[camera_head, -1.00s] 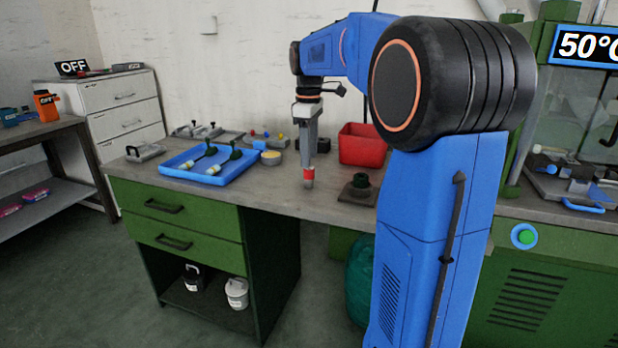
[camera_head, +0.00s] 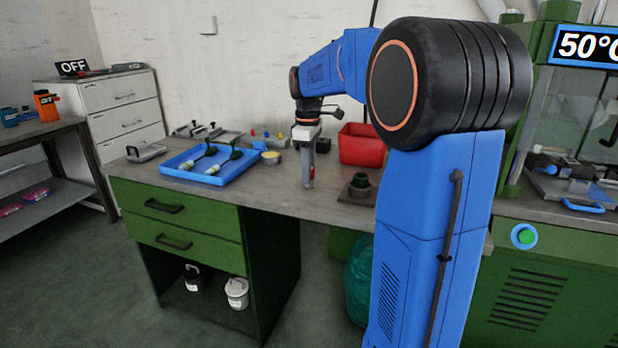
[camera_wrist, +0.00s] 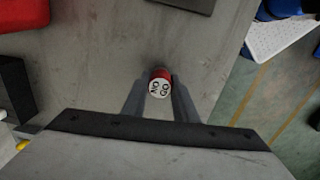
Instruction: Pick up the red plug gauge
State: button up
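The red plug gauge (camera_wrist: 160,84) stands upright on the workbench, its round white "NO GO" end facing the wrist camera. In the wrist view my gripper (camera_wrist: 160,98) has one grey finger on each side of it, very close. I cannot tell whether the fingers press on it. In the head view my gripper (camera_head: 308,180) points straight down at the bench top, and only a sliver of red shows beside the fingers. They hide the rest of the gauge.
The workbench (camera_head: 270,195) also bears a blue tray (camera_head: 238,171) with two green-handled tools at left. A red bin (camera_head: 360,146) stands behind and a dark block (camera_head: 358,188) stands right of my gripper. The bench's front edge is close.

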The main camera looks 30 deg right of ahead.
grip_shut()
